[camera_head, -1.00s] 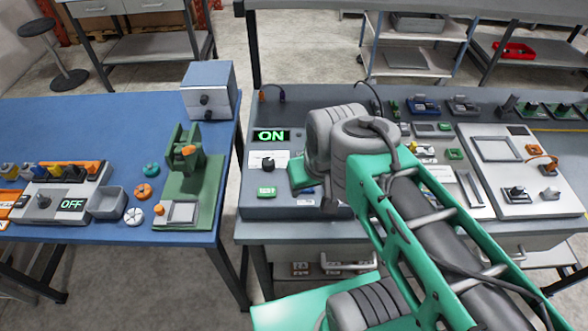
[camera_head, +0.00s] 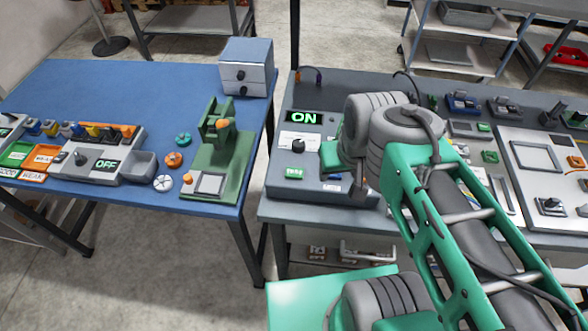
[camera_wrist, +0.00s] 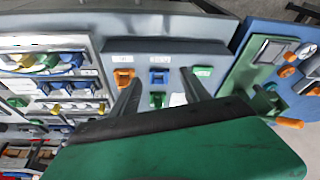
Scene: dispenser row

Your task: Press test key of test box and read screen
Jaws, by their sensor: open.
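The test box (camera_head: 280,187) is a grey box on the right bench. Its screen (camera_head: 304,118) reads ON in green. Below the screen are a black knob (camera_head: 298,145) and a green key (camera_head: 293,173) on the front left; this key also shows in the wrist view (camera_wrist: 203,71). My gripper (camera_wrist: 160,79) is open and empty, its two dark fingers over the box front, with blue (camera_wrist: 159,77) and orange (camera_wrist: 124,78) parts near them. The green key lies just right of the right finger, apparently apart from it. My arm hides the box's right part in the head view.
A green fixture (camera_head: 222,150) and a blue-grey box (camera_head: 247,68) stand on the blue table at left. A second grey unit (camera_head: 90,165) there reads OFF. A floor gap separates the tables. Panels with several parts (camera_head: 535,160) crowd the right bench.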

